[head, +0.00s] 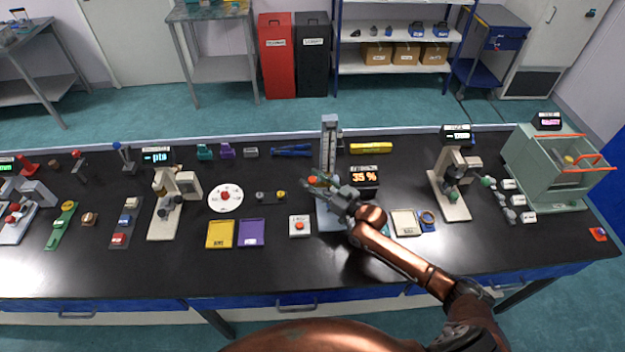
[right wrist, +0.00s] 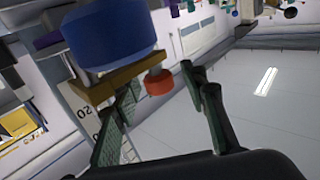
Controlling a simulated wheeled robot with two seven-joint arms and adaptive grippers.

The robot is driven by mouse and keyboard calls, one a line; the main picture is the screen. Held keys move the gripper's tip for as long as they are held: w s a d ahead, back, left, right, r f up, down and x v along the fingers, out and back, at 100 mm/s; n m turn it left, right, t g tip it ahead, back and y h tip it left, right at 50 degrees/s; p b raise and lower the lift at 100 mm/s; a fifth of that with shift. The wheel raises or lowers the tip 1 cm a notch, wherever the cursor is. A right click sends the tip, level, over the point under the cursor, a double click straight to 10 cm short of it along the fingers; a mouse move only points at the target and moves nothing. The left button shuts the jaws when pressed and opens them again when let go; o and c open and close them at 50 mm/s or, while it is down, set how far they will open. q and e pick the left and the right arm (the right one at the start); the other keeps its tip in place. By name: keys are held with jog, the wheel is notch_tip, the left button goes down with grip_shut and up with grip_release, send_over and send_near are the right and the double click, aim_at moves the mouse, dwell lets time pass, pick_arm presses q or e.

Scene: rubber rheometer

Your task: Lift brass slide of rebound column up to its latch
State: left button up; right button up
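The rebound column (head: 329,140) stands upright at the middle of the bench, with a grey scale face. In the right wrist view its scale (right wrist: 84,108) shows the number 20. The brass slide (right wrist: 108,87) appears there as a tan bar below a large blue cylinder (right wrist: 108,35), with a red knob (right wrist: 157,83) at its end. My right gripper (head: 318,186) is at the column's lower part, beside the red knob. In the wrist view its fingers (right wrist: 165,112) are apart, with the knob near the gap between them. The latch cannot be made out. My left gripper is out of view.
A display reading 35 % (head: 364,177) stands close right of the column. A white button box (head: 299,227) is in front. Yellow (head: 220,234) and purple (head: 251,233) trays lie left. A beige device (head: 449,185) stands farther right. The bench's front strip is clear.

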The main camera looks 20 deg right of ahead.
jog(key=c, duration=0.7)
grip_shut()
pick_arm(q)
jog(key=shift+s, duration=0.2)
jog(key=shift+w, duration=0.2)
